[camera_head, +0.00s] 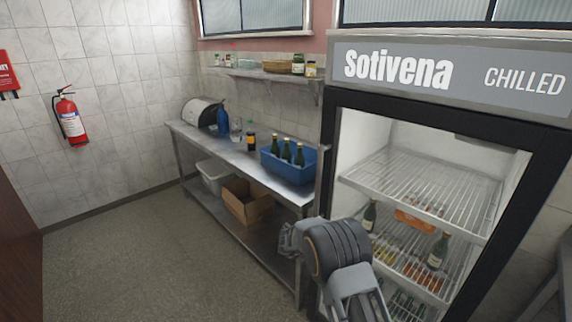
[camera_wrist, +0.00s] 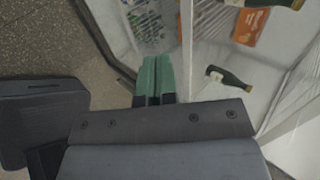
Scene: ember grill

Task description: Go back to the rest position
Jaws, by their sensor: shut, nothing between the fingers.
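My gripper shows in the wrist view (camera_wrist: 153,80), with its two green fingertips pressed together and nothing between them. It points down past the front of the open drinks fridge (camera_head: 345,130), close to the fridge's lower edge and the floor. In the head view my arm (camera_head: 340,255) is folded in front of the fridge's left side. My fingertips are hidden there.
The fridge holds wire shelves with bottles (camera_head: 438,252) and an orange box (camera_head: 414,221). Left of it stands a steel table (camera_head: 240,160) bearing a blue crate (camera_head: 288,172) of bottles. A fire extinguisher (camera_head: 70,118) hangs at left. The floor (camera_head: 150,255) is clear.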

